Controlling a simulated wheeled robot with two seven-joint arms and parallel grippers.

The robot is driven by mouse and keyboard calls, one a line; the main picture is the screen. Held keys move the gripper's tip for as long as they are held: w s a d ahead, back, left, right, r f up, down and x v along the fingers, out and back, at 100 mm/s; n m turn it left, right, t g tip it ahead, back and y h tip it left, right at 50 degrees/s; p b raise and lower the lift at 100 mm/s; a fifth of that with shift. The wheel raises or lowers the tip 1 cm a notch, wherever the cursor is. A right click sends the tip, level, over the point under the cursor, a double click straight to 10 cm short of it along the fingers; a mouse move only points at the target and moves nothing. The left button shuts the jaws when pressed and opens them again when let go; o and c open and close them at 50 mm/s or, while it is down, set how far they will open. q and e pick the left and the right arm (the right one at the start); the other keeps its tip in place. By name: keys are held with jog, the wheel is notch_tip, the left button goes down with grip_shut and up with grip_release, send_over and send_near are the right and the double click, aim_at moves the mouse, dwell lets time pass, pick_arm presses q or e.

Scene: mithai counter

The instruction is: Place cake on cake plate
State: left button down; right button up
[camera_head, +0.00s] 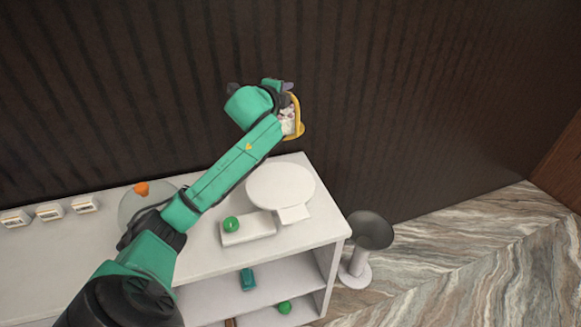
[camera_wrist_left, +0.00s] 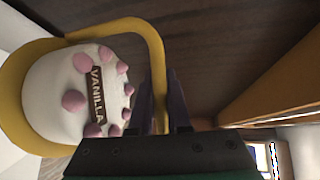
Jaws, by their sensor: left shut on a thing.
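The cake (camera_wrist_left: 88,90) is white with pink dots and a dark label reading VANILLA. It sits in a yellow carrier with a looped handle (camera_wrist_left: 150,40). In the head view the cake (camera_head: 287,120) and the yellow carrier (camera_head: 299,125) are partly hidden behind my arm. My left gripper (camera_wrist_left: 160,105) is shut on the carrier's handle and holds it beyond the counter's back edge, near the dark wall. A white round plate (camera_head: 280,184), which looks like the cake plate, stands empty on the counter, nearer than the gripper. My right gripper is out of view.
A clear dome with an orange knob (camera_head: 141,188) stands on the counter, partly behind my arm. A white block (camera_head: 248,232) bears a green ball (camera_head: 231,223). Small white label stands (camera_head: 49,211) are at left. A grey-topped pedestal (camera_head: 371,231) stands on the floor at right.

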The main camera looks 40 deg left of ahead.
aim_at(283, 125)
pick_arm(q)
jog(key=shift+s+d+f, duration=0.1)
jog(key=shift+s+f, duration=0.05)
jog(key=shift+f, duration=0.8)
jog(key=s+f, duration=0.1)
jog(key=f, duration=0.1)
jog(key=s+d+f, duration=0.1)
jog(key=f, duration=0.1)
jog(key=s+f, duration=0.1)
jog(key=f, duration=0.1)
jog(key=shift+s+d+f+p, duration=0.1)
jog(key=shift+s+d+p, duration=0.15)
jog(key=shift+p, duration=0.15)
notch_tip(283, 125, down, 10)
jog(key=w, duration=0.1)
jog(key=shift+a, duration=0.35)
jog(key=c, duration=0.9)
grip_release()
jog(key=shift+w+f, duration=0.15)
jog(key=shift+o, duration=0.2)
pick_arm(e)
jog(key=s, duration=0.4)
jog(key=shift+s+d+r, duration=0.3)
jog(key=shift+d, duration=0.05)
pick_arm(q)
jog(key=shift+r, duration=0.2)
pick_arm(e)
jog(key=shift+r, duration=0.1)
